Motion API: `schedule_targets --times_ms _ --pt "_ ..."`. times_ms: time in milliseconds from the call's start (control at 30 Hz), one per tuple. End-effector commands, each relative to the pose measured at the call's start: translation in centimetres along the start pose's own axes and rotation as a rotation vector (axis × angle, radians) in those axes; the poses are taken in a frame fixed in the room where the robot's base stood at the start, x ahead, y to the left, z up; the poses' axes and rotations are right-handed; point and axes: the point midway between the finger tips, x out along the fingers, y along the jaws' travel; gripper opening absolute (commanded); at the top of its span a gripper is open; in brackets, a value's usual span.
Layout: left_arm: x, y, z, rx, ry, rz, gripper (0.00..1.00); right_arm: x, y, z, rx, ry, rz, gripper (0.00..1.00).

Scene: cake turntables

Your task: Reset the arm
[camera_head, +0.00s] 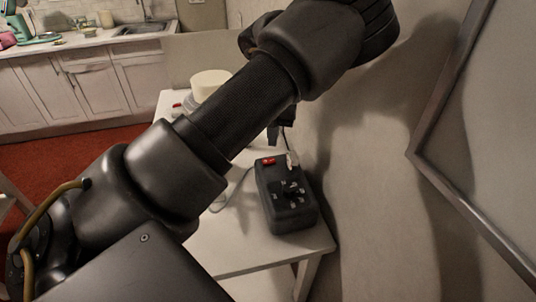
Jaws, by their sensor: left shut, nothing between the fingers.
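My left arm crosses the view from the lower left to the upper right. My left gripper (279,134) shows only in part below the forearm, above the back of the black control box. It is shut and holds nothing. The control box (290,218) stands on the white table (235,258), with a red switch (268,161) and a dial on its top. A round white cake-like object (208,82) stands farther back on the table, partly hidden by my arm. My right gripper is not in view.
A wall is close on the right, with a framed panel (490,130) on it. A grey cable (236,192) runs on the table beside the box. A kitchen counter with a sink (143,29) stands at the back left, beyond a red floor (60,165).

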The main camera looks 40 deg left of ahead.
Motion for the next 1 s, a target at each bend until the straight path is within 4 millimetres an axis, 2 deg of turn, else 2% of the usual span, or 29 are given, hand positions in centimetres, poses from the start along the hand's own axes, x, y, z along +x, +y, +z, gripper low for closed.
schedule_targets --times_ms 33,133,700,767,1000 --pt "-0.8 0.0 0.0 0.0 0.0 0.001 0.0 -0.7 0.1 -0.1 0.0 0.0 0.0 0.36" --pt "-1.2 0.0 0.0 0.0 0.0 0.001 0.0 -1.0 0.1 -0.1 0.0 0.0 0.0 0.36" --pt "-1.2 0.0 0.0 0.0 0.0 0.0 0.0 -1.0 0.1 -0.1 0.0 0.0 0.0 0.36" --pt "-1.8 0.0 0.0 0.0 -0.001 0.0 0.0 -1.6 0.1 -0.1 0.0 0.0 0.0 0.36" --pt "-6.2 0.0 0.0 0.0 -0.001 0.0 0.0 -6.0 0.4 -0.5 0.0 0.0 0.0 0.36"
